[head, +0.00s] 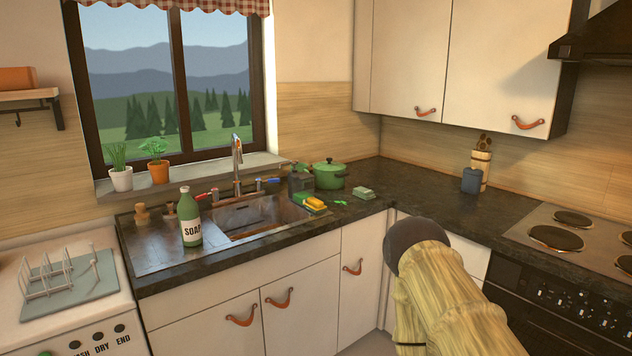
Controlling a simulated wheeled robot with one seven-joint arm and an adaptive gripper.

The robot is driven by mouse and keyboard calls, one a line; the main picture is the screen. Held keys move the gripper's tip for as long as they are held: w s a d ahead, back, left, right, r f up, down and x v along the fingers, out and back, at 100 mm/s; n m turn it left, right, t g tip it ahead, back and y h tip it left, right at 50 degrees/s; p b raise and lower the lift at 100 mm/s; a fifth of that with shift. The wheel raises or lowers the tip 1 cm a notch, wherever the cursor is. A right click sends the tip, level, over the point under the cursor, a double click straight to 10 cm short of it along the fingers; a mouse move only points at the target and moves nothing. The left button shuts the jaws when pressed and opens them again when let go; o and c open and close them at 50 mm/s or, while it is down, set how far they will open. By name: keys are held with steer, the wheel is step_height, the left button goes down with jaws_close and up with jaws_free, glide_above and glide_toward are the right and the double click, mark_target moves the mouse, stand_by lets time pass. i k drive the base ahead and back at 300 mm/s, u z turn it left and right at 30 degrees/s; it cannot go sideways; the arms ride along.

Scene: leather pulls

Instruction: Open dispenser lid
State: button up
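I cannot make out a dispenser lid in the head view. A white appliance (75,319) with knobs and the words "DRY" and "END" stands at the lower left; its front below the panel is cut off by the frame. My arm, with a wood-like surface and a dark rounded part, rises from the bottom right in front of the cabinets. My gripper's fingers do not show, so I cannot see whether they hold anything.
A white rack (55,279) sits on a grey mat on the appliance. A stove (575,240) is at the right. The dark counter (425,190) is largely clear between pot and stove.

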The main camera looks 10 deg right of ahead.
mark_target(302, 176)
steer(key=z, duration=0.85)
steer(key=i, duration=0.65)
steer(key=u, duration=0.65)
